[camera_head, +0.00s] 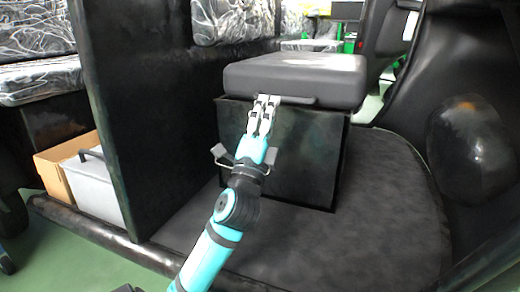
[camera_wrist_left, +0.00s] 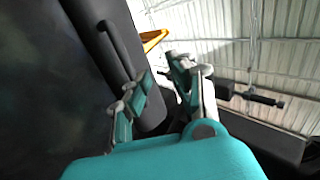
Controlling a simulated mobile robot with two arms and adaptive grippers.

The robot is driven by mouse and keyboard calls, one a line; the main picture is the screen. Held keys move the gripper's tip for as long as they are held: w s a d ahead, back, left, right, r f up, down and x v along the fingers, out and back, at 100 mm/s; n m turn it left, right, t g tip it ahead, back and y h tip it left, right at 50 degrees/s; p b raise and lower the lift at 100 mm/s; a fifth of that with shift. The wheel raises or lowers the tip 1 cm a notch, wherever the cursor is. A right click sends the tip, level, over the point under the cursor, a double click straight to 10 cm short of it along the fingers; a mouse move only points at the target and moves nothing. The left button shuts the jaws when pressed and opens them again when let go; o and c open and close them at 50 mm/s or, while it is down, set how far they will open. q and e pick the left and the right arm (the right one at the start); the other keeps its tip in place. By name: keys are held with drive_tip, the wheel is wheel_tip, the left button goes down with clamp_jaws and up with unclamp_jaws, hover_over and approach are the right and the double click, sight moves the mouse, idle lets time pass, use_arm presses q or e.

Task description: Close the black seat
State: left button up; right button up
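The black seat (camera_head: 295,75) is a thick cushion lying about level over a black box (camera_head: 285,150) in the head view. I cannot tell whether it rests fully on the box. A thin dark bar (camera_head: 300,99) runs along its front lower edge. My left gripper (camera_head: 265,103) is at the seat's front edge, near the left end of this bar. In the left wrist view the gripper's fingers (camera_wrist_left: 155,75) are apart, with the dark seat edge (camera_wrist_left: 150,112) showing between them. Contact with the seat is unclear. My right gripper is not in view.
A tall black partition (camera_head: 140,100) stands left of the seat. A grey bin (camera_head: 92,185) and a cardboard box (camera_head: 60,160) sit beyond it. A rounded black panel (camera_head: 475,140) is on the right. The dark floor (camera_head: 370,220) before the seat is clear.

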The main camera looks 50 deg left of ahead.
use_arm(q)
drive_tip(key=f+b+v, duration=0.1)
drive_tip(key=b+v, duration=0.2)
drive_tip(key=v, duration=0.4)
drive_tip(key=shift+w, duration=0.2)
idle(0.3)
drive_tip(key=shift+a+f, duration=0.1)
idle(0.4)
